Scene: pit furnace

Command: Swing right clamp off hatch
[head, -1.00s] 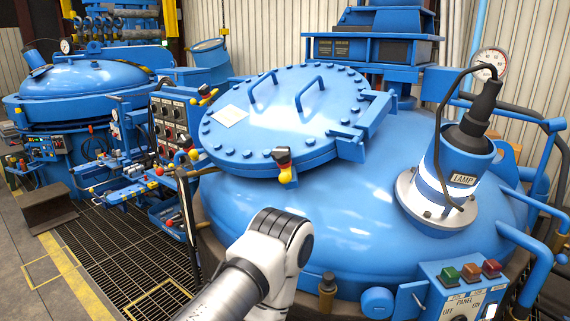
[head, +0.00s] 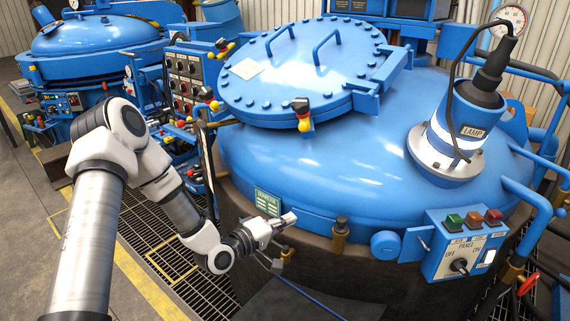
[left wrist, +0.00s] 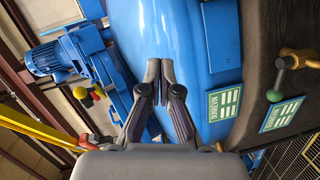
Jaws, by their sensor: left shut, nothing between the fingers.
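The round blue hatch (head: 290,90), ringed with bolts, lies closed on the furnace dome. The right clamp (head: 303,115), with a dark, red and yellow handle, sits at the hatch's front rim. Another clamp (head: 222,50) with a yellow knob is at its left rim. My left gripper (head: 284,220) is shut and empty, low in front of the dome, below and apart from the right clamp. Its closed fingers (left wrist: 160,65) show in the left wrist view, where a yellow-knobbed handle (left wrist: 82,92) appears to their left; I cannot tell which clamp it is. My right gripper is not in view.
A lamp housing (head: 460,130) stands on the dome at right. A switch panel (head: 462,243) and a brass fitting (head: 340,235) are at the front. A green label (head: 268,202) is near my gripper. A control box (head: 187,80) stands left of the hatch.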

